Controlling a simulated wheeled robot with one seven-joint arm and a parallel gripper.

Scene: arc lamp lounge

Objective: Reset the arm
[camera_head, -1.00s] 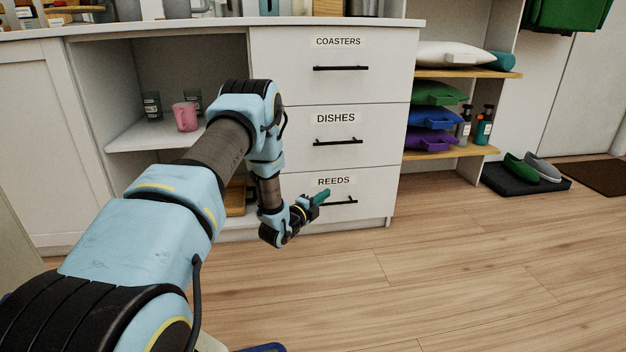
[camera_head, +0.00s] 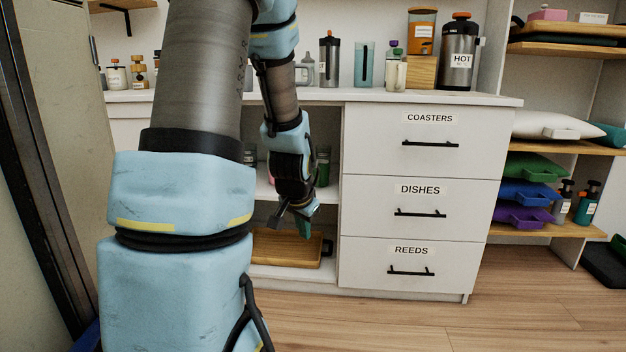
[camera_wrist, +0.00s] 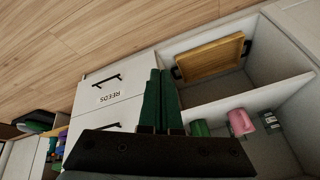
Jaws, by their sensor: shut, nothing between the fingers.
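My gripper (camera_head: 301,220) hangs pointing down in front of the open shelf section of the white cabinet in the head view. Its green fingers (camera_wrist: 161,98) lie together in the wrist view, with nothing between them. My arm rises from the left of the head view and bends down to the gripper. The gripper is left of the three drawers marked COASTERS (camera_head: 430,144), DISHES (camera_head: 420,213) and REEDS (camera_head: 411,271). All three drawers are closed.
A wooden tray (camera_head: 286,248) lies on the lower shelf. The wrist view shows a pink mug (camera_wrist: 240,122) and a green cup (camera_wrist: 199,128) on the shelf above. Bottles and a HOT dispenser (camera_head: 459,52) stand on the counter (camera_head: 420,97).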

